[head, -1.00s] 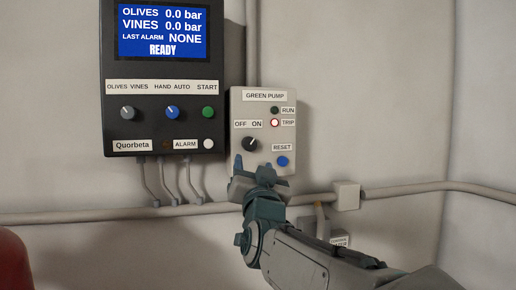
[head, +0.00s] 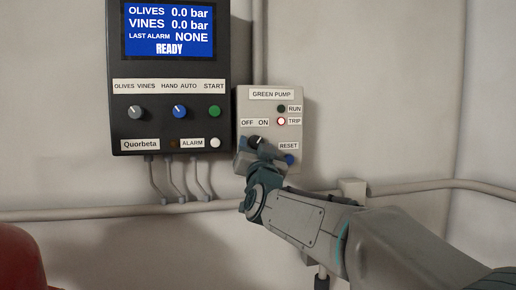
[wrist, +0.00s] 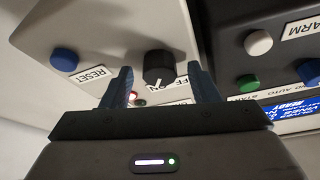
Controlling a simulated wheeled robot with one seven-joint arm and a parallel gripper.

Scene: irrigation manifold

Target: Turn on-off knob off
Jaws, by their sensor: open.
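The green pump box (head: 243,112) is pale grey and fixed to the wall in the head view. Its black on-off knob (head: 255,141) sits under the OFF ON label, and its white mark leans up and right, toward ON. My gripper (head: 259,152) is at the knob and hides its lower part. In the wrist view the knob (wrist: 158,66) stands between my two open fingers, with a gap on each side. I cannot see any contact.
A blue RESET button (head: 290,160) is just right of my gripper. A TRIP lamp (head: 281,121) with a red ring is above. The dark control panel (head: 168,100), reading READY, hangs close on the left. A pipe (head: 90,214) runs along the wall below.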

